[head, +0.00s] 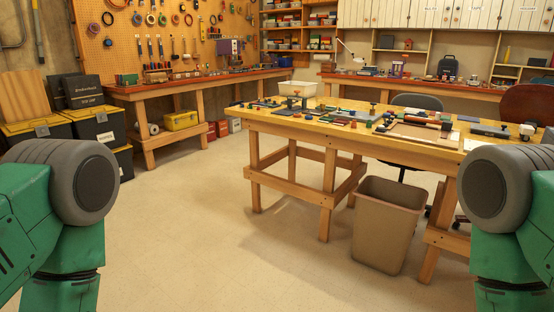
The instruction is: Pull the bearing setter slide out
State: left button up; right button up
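I cannot pick out the bearing setter or its slide among the small items on the wooden workbench (345,136), which stands ahead and to the right. A small dark stand-like device (293,101) is near the bench's far left part, but it is too small to identify. Both my green arms show at the lower left and lower right edges, with grey rounded joints. Neither gripper is in view.
A beige bin (386,232) stands on the floor against the bench's front. A dark chair (417,102) is behind it. Stacked black-and-yellow boxes (98,128) and a second bench (180,87) are at left. The floor (215,225) ahead is clear.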

aim_at(293, 108)
jog(key=i, duration=0.75)
jog(key=i+j+z, duration=0.1)
jog(key=i, duration=0.7)
jog(key=i+j, duration=0.1)
jog(key=i, duration=0.65)
jog(key=z, duration=0.05)
